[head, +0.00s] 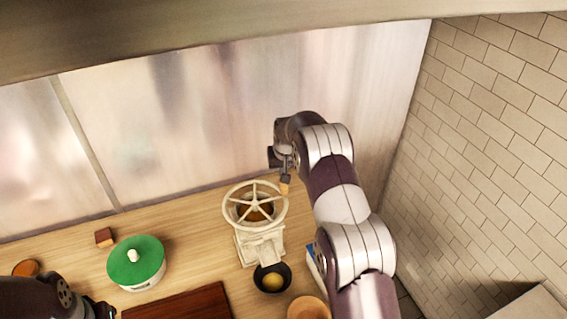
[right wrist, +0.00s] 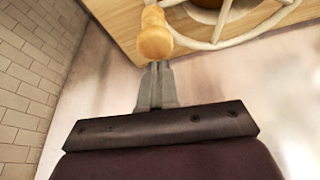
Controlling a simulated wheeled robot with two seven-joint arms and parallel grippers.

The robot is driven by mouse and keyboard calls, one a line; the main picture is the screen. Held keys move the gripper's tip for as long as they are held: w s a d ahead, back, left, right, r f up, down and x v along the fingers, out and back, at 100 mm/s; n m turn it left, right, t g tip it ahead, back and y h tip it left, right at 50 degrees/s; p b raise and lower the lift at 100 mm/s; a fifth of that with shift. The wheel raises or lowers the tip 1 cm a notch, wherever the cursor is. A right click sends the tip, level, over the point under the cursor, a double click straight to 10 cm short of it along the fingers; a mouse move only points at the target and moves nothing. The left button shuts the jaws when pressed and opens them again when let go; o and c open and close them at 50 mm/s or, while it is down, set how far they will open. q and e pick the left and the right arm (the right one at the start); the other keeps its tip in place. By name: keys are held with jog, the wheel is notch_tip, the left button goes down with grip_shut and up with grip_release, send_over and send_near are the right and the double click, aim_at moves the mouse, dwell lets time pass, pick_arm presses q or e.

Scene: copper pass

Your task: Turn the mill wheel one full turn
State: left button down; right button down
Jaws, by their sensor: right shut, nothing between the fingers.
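The mill (head: 261,247) is cream, with a spoked wheel (head: 241,190) lying flat on top. A wooden knob (head: 285,187) stands at the wheel's far right rim. The knob (right wrist: 155,36) and part of the wheel (right wrist: 222,20) show in the right wrist view. My right gripper (head: 285,172) is at the knob; its fingers (right wrist: 157,72) are shut with nothing between them. The tips lie right against or just behind the knob; I cannot tell whether they touch.
A dark bowl (head: 260,284) with something yellow in it stands in front of the mill. A green-lidded pot (head: 135,262), a brown block (head: 104,237) and a dark board (head: 180,305) are to the left. A tiled wall (head: 490,130) closes the right side.

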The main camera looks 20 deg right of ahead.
jog(key=shift+s+a+r, duration=0.1)
jog(key=shift+s+a, duration=0.2)
jog(key=shift+s, duration=0.2)
pick_arm(q)
jog(key=shift+r, duration=0.3)
pick_arm(e)
jog(key=shift+w+d+f, duration=0.15)
jog(key=shift+d+f, duration=0.1)
pick_arm(q)
jog(key=shift+f, duration=0.1)
